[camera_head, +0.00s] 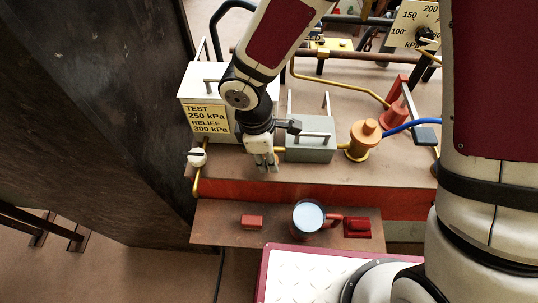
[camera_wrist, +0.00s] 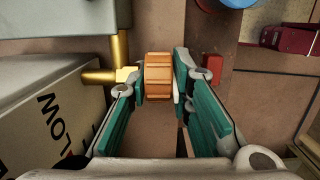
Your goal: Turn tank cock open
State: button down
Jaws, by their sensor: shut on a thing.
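My gripper (camera_head: 265,167) points down at the front edge of the brown bench, between a white box and a small grey box. In the wrist view its teal-padded fingers (camera_wrist: 159,82) are shut on an orange ribbed knob (camera_wrist: 158,88), one finger on each side. The knob sits at the end of a brass fitting (camera_wrist: 103,76), beside a brass pipe (camera_wrist: 120,45) from the grey box (camera_wrist: 60,60). I take this knob to be the tank cock. In the head view the knob is hidden by my gripper.
The white box (camera_head: 207,135) carries a yellow pressure label. The grey box (camera_head: 310,151) has an upright handle. An orange fitting (camera_head: 363,142) with a blue hose stands to the right.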

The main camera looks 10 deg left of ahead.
jog(key=h+b, duration=0.2)
jog(key=h, duration=0.1)
jog(key=h+b, duration=0.1)
jog(key=h, duration=0.1)
jog(key=shift+w+a+f+t+b, duration=0.1)
jog(key=shift+a+f+t+b, duration=0.2)
jog(key=shift+a+b, duration=0.05)
jog(key=shift+h+b, duration=1.3)
jog(key=shift+h, duration=1.2)
jog(key=c, duration=1.4)
grip_release()
jog(key=shift+c, duration=0.2)
notch_tip(320, 180, up, 10)
